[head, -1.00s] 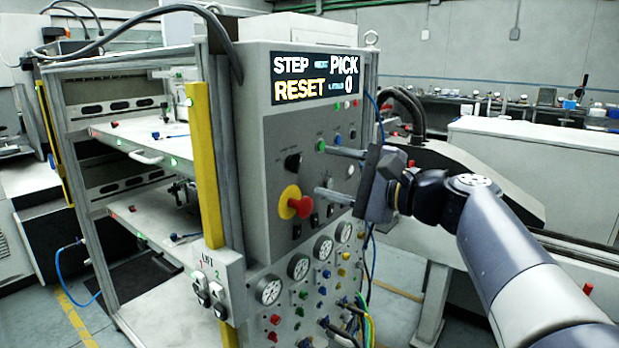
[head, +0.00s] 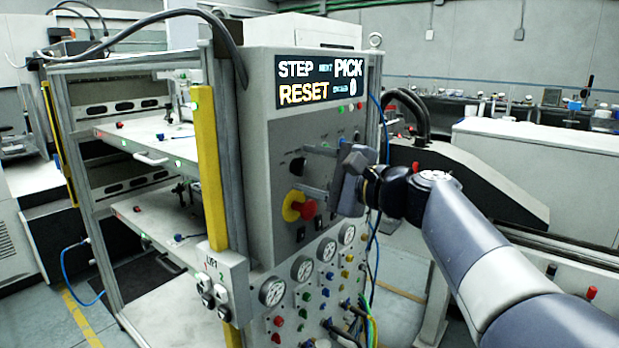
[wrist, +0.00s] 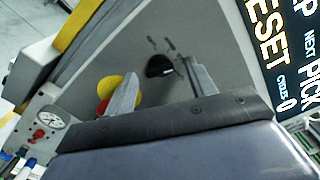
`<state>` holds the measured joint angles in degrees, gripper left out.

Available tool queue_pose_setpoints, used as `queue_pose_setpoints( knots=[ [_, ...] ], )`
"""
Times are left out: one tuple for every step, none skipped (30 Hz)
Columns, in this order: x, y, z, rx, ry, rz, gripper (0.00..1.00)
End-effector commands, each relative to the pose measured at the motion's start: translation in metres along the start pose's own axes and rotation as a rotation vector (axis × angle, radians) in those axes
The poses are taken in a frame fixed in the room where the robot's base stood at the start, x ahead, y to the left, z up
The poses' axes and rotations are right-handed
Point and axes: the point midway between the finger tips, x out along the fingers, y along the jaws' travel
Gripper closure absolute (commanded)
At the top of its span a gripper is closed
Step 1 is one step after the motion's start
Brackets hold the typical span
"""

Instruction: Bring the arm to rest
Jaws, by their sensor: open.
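My gripper (head: 316,169) is at the end of my arm, in front of the grey control panel (head: 262,140). Its two fingers are apart with nothing between them. In the head view the lower finger is close to the red emergency-stop knob (head: 306,209) on its yellow base. In the wrist view the fingers (wrist: 160,88) point at the panel, with a black rotary switch (wrist: 160,67) between them. One finger partly covers the red and yellow stop button (wrist: 107,90). I cannot tell whether a fingertip touches the panel.
A display (head: 320,80) reads STEP, NEXT PICK, RESET. Gauges (head: 326,249), coloured fittings and hoses fill the lower panel. A yellow post (head: 208,160) and shelves (head: 150,140) stand left. A grey machine (head: 540,160) lies behind my arm at right.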

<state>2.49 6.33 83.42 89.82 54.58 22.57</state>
Motion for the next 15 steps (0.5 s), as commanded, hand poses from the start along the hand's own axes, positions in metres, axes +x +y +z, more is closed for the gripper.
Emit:
queue_pose_setpoints(
  knots=[
    [-0.005,0.0,0.0,0.004,0.002,-0.001,0.47],
    [-0.009,0.0,-0.001,0.003,0.003,-0.002,0.47],
    [-0.014,0.0,-0.001,0.003,0.004,-0.002,0.47],
    [-0.018,0.0,-0.001,0.003,0.003,-0.002,0.47],
    [-0.024,0.0,-0.001,0.003,0.005,-0.003,0.47],
    [-0.03,0.0,-0.001,0.003,0.004,-0.003,0.47],
    [-0.036,0.0,-0.002,0.004,0.005,-0.003,0.47],
    [-0.041,0.0,-0.002,0.004,0.005,-0.003,0.47],
    [-0.048,0.0,-0.002,0.003,0.005,-0.004,0.47],
    [-0.053,0.0,-0.002,0.003,0.005,-0.003,0.47],
    [-0.058,0.0,-0.002,0.003,0.005,-0.003,0.47],
    [-0.064,0.0,-0.002,0.003,0.005,-0.003,0.47],
    [-0.069,0.0,-0.001,0.003,0.005,-0.003,0.47],
    [-0.073,0.0,-0.002,0.003,0.006,-0.003,0.47],
    [-0.079,0.0,-0.001,0.003,0.005,-0.003,0.47]
  ],
)
